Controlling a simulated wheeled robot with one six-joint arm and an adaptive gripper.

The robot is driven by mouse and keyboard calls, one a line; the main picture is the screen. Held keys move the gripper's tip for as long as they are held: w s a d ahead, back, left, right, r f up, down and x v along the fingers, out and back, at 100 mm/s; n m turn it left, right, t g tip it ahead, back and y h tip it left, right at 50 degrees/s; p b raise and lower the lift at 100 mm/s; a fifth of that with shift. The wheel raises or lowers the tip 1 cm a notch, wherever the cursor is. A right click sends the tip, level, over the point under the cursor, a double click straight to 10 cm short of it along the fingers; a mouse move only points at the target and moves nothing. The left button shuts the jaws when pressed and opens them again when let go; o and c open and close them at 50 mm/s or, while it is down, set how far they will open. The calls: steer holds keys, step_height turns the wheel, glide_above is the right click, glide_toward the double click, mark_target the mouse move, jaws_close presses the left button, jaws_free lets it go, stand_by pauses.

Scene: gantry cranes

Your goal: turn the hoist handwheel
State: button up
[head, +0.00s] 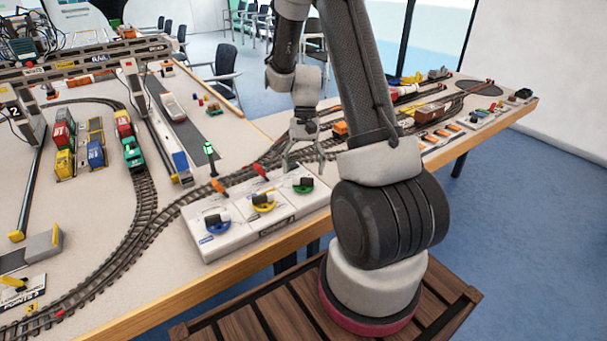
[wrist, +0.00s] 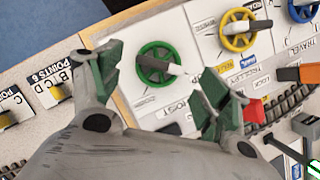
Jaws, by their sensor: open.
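The green handwheel (wrist: 157,64) is by the HOIST label on a white control panel (wrist: 130,20). In the head view the green handwheel (head: 303,186) is the rightmost of three. My gripper (wrist: 164,78) is open and empty, with its green-padded fingers on either side of the wheel in the wrist picture. In the head view my gripper (head: 304,166) points down over the wheel. I cannot tell how far above it the fingertips are.
A yellow handwheel (head: 264,202) and a blue handwheel (head: 218,224) sit beside it on the panel. Red and orange levers (head: 260,170) stand behind them. Model railway track (head: 150,215) runs close behind the panel. The table's wooden front edge (head: 200,288) is near.

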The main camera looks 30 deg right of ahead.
steer(key=v, duration=0.9)
steer(key=shift+r, duration=0.25)
stand_by(0.6)
steer(key=s+a+r+n+t+h, duration=0.1)
steer(key=s+a+r+n+t, duration=0.2)
steer(key=s+r, duration=0.5)
steer(key=s+a+r+n+t+h, duration=0.1)
steer(key=s+a+r+n+t, duration=0.2)
steer(key=s+r, duration=0.5)
steer(key=shift+s+n+t+h, duration=0.4)
steer(key=shift+s+n+t, duration=0.3)
steer(key=shift+s, duration=1.75)
